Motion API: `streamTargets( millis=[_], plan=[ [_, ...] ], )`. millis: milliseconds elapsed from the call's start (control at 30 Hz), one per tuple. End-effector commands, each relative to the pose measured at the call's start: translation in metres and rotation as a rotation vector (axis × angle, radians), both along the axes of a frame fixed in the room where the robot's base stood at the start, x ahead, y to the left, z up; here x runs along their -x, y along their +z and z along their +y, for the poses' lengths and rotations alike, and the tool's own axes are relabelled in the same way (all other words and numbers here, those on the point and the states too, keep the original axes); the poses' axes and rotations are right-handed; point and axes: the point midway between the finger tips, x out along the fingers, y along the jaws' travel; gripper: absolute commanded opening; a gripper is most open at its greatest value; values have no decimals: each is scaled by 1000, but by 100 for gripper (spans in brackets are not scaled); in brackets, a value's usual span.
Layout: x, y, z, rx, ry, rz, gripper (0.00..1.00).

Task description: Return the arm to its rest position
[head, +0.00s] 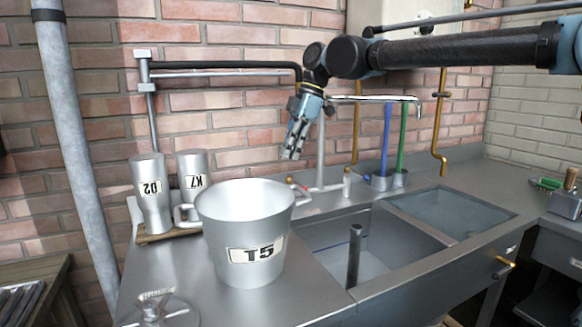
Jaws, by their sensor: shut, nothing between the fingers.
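My gripper (292,152) points down in the head view, at the end of my arm, which reaches in from the right. It is shut and nothing is in it. It hangs above and a little behind the right rim of a metal bucket labelled T5 (222,235), apart from it as far as I can tell. The bucket stands upright on the steel counter (210,305), and its visible inside looks empty.
Two metal cups, D2 (151,200) and K7 (193,168), stand on a wooden board left of the bucket. A sink (340,255) with two basins lies to the right. A grey pipe (75,140) rises at the left. A metal lid (157,308) lies in front.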

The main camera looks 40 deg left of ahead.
Motion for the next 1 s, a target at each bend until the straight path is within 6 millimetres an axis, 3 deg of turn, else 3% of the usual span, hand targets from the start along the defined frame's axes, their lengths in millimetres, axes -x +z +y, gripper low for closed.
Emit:
streamTargets(
  millis=[200, 467, 567, 667, 767, 1000],
  plan=[
    [-6, 16, -3, 0, 0, 0, 0],
    [-9, 18, -5, 1, -6, -1, 0],
    [-24, 17, -16, 6, -45, -2, 0],
    [-53, 15, -39, 18, -132, -6, 0],
    [-90, 11, -76, 35, -259, -9, 0],
    [-166, -7, -178, 77, -585, -16, 0]
  ],
)
